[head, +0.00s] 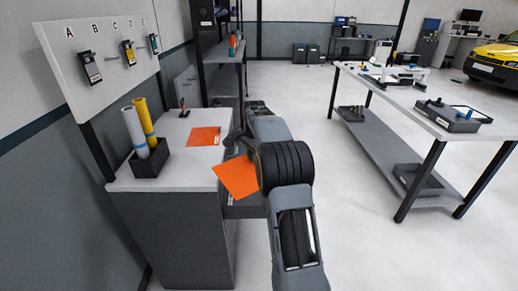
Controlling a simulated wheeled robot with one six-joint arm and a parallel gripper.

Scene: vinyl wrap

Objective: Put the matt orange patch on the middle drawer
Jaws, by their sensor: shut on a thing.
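My gripper (236,146) is at the right side of the grey cabinet (170,240), partly hidden by my own wrist. It is shut on an orange patch (236,179), a flat square sheet that hangs tilted beside the cabinet's right edge. A second orange patch (203,136) lies flat on the white cabinet top, with a small pale label at its corner. I cannot tell from their finish which patch is matt. The drawer fronts face right and are mostly hidden by the held patch and my arm. A dark grey drawer part (245,210) shows below the patch.
A dark holder (150,160) with a white roll and a yellow roll stands on the cabinet top. A board (105,50) with hanging tools is behind it. A workbench (430,105) stands to the right, with clear floor (360,240) between.

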